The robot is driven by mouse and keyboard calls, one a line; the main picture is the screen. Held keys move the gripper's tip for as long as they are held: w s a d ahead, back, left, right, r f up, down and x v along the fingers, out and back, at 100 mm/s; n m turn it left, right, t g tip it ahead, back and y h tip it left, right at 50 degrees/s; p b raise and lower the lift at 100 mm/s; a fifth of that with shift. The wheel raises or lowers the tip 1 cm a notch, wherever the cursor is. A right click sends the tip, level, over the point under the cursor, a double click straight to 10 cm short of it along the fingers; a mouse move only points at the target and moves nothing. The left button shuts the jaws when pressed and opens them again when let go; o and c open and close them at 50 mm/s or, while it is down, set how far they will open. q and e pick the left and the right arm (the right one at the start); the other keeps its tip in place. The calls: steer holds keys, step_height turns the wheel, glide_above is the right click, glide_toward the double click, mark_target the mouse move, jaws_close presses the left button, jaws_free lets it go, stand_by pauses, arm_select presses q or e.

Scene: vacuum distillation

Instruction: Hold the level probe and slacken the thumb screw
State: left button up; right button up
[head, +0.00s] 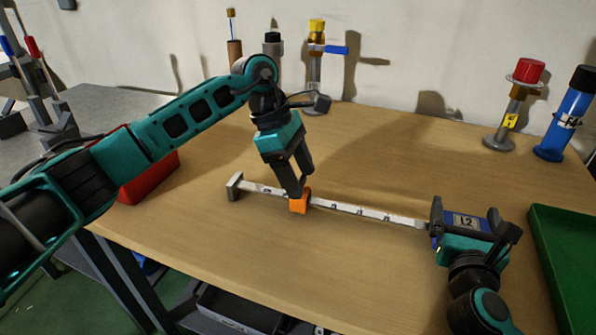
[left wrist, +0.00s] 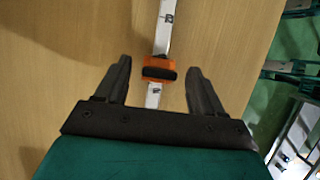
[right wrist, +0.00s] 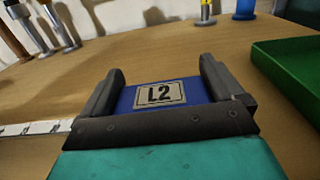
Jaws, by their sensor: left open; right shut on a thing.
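The level probe lies along the wooden table as a pale, marked bar (head: 365,211) with a grey block (head: 235,186) at its left end. Its right end is a blue head labelled L2 (right wrist: 160,94). My right gripper (head: 468,222) is shut on this blue head, one finger on each side. An orange slider (head: 298,204) sits on the bar, with a dark thumb screw (left wrist: 159,73) on it in the left wrist view. My left gripper (left wrist: 158,82) is open, pointing down over the slider, its fingers on either side and apart from it.
A green tray (head: 570,290) stands at the right edge. A red box (head: 150,178) is behind my left arm. Several stands line the back, with a red-topped one (head: 510,105) and a blue cylinder (head: 567,115) at right.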

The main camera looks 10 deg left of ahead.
arm_select(q)
steer(key=c, duration=1.1)
steer(key=shift+o, duration=0.2)
steer(key=shift+a+n, duration=0.1)
steer(key=shift+n, duration=0.2)
steer(key=n+t, duration=0.1)
steer(key=n, duration=0.2)
steer(key=n+t, duration=0.1)
steer(key=n, duration=0.1)
steer(key=n+t+y, duration=0.1)
steer(key=n, duration=0.2)
steer(key=shift+s+n, duration=0.2)
steer(key=shift+n, duration=0.1)
steer(key=n, duration=0.1)
steer(key=n+t+y, duration=0.1)
steer(key=n, duration=0.2)
steer(key=shift+s+d+n, duration=0.1)
steer(key=shift+d+n, duration=0.15)
steer(key=shift+n, duration=0.05)
steer(key=shift+d+n+t+y, duration=0.15)
steer(key=shift+n+y, duration=0.3)
steer(key=shift+n, duration=0.55)
steer(key=shift+a+n+t+y, duration=0.1)
steer(key=shift+n+t+y, duration=0.25)
steer(key=shift+n, duration=0.65)
